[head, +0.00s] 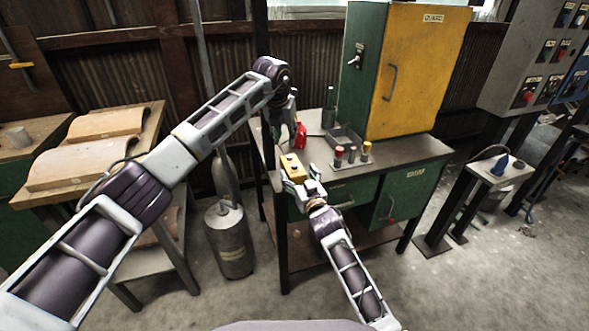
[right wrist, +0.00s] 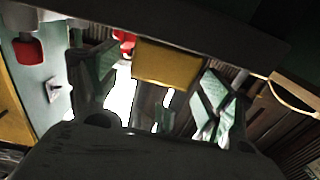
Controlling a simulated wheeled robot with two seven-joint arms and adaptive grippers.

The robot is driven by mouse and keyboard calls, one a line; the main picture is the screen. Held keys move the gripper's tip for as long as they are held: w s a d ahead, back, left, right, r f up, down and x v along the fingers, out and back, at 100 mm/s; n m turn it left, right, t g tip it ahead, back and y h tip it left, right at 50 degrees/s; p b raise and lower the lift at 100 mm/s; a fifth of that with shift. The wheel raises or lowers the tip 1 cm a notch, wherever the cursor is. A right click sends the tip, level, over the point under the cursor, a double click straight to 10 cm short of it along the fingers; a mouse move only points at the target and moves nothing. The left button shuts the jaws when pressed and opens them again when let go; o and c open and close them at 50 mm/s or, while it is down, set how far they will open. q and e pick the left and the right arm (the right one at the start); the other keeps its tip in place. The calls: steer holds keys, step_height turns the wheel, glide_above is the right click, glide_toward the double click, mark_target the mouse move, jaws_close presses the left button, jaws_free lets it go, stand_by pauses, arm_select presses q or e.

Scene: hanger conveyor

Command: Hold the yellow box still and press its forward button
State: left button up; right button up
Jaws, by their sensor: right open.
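The small yellow box (head: 292,165) is at the front left edge of the green workbench in the head view. It also shows in the right wrist view (right wrist: 168,64), ahead of and between the right fingers. My right gripper (head: 304,184) is open, just on the near side of the box. I cannot tell whether its fingers touch the box. My left gripper (head: 287,118) hangs above the bench's left end, behind and above the box. Its fingers are too small and dark to read. The button on the box cannot be made out.
A red container (head: 300,137) stands behind the box. A grey tray (head: 346,138) and several small posts with red, grey and yellow tops (head: 351,154) are to the right. A large yellow-green cabinet (head: 420,75) stands on the bench. A grey cylinder (head: 229,238) stands on the floor left.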

mark_target(295, 166)
steer(key=shift+x, duration=2.2)
steer(key=shift+c, duration=0.3)
arm_select(q)
steer(key=shift+c, duration=0.2)
arm_select(e)
steer(key=c, duration=1.1)
arm_select(q)
jaws_close()
arm_select(e)
steer(key=shift+c, duration=0.3)
